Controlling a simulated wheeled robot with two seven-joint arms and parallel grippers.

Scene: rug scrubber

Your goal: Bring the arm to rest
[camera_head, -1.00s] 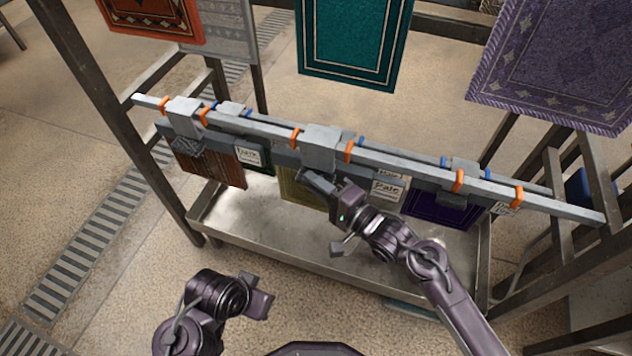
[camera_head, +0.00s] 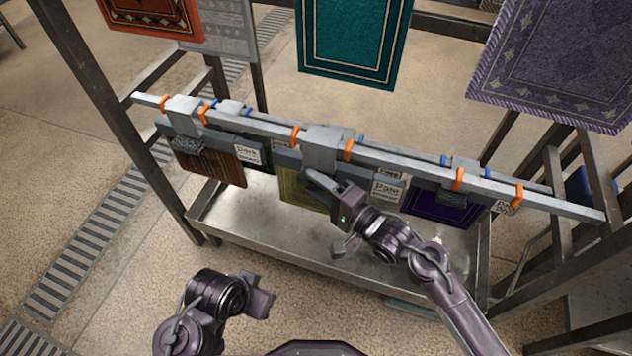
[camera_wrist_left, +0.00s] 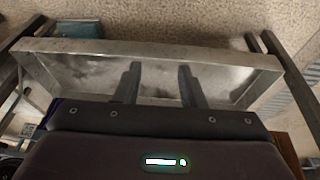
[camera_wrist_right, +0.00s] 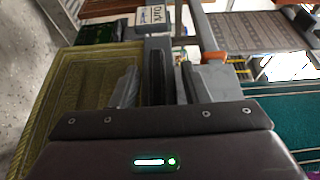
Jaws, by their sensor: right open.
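My right gripper (camera_head: 330,213) is open in front of the middle of the grey rail (camera_head: 262,126). In the right wrist view its fingers (camera_wrist_right: 157,85) stand apart on either side of a dark grey upright bar (camera_wrist_right: 157,70). I cannot tell whether they touch it. A yellow-green rug sample (camera_wrist_right: 75,95) lies to the left there. My left gripper (camera_head: 258,290) is low at the bottom centre-left of the head view, clear of the rail. In the left wrist view its fingers (camera_wrist_left: 158,85) are apart and empty, with the metal tray (camera_wrist_left: 80,72) beyond.
The rail carries grey clamps, with a brown-striped sample (camera_head: 212,168) and a purple sample (camera_head: 440,208) beneath. The metal tray (camera_head: 250,240) sits under them. A teal rug (camera_head: 352,40) and a lilac rug (camera_head: 560,60) hang behind. Floor at front left is free.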

